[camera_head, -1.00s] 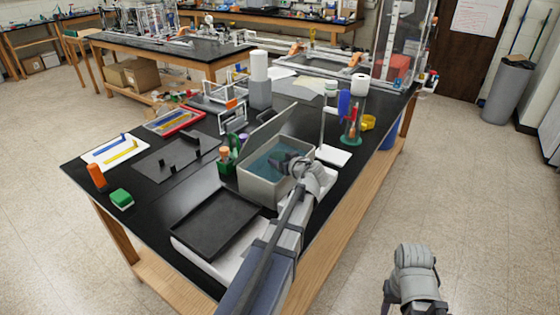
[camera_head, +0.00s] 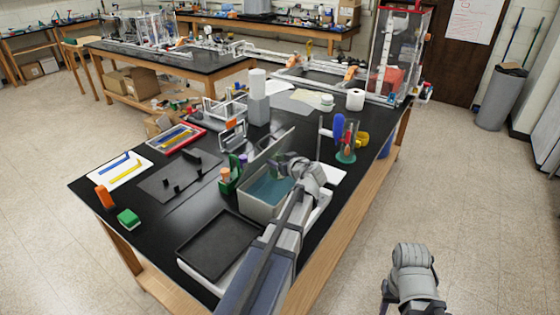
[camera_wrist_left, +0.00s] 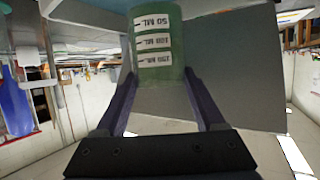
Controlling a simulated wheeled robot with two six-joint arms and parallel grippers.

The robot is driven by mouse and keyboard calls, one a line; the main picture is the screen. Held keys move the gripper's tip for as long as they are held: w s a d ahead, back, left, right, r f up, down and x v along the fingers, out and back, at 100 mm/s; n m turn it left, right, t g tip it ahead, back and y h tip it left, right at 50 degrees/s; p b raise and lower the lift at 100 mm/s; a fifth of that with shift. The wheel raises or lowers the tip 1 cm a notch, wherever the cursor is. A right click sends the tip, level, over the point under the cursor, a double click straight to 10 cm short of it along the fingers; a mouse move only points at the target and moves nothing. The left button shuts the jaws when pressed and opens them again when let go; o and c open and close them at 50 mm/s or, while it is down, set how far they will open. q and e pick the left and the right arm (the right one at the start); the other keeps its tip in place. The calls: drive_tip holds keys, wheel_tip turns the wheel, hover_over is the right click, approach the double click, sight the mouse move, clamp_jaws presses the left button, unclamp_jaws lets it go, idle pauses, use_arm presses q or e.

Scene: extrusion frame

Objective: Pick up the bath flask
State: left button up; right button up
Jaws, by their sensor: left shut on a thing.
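The bath flask (camera_wrist_left: 158,55) is a greenish clear vessel with white volume labels. It stands between the dark fingers of my left gripper (camera_wrist_left: 165,100) in the left wrist view, and the gripper is shut on it. In the head view my left gripper (camera_head: 280,165) is over the water bath (camera_head: 252,208), a pale open box with blue-green water and a raised lid panel. The flask is small and mostly hidden by the gripper there. My right wrist shows at the lower right, but its fingers are too hidden to judge.
A black tray (camera_head: 218,245) lies in front of the bath. A green rack (camera_head: 230,180) with capped bottles stands to its left. A stand with coloured tools (camera_head: 347,140) is behind right. A tall grey-white cylinder (camera_head: 258,100) stands behind.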

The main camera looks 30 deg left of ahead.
use_arm(q)
drive_tip(key=shift+r+p, duration=0.4)
drive_tip(key=shift+r, duration=0.3)
drive_tip(key=s+d, duration=0.1)
drive_tip(key=d, duration=1.8)
drive_tip(key=shift+s, duration=0.2)
drive_tip(key=shift+f, duration=0.1)
drive_tip(key=shift+w, duration=0.1)
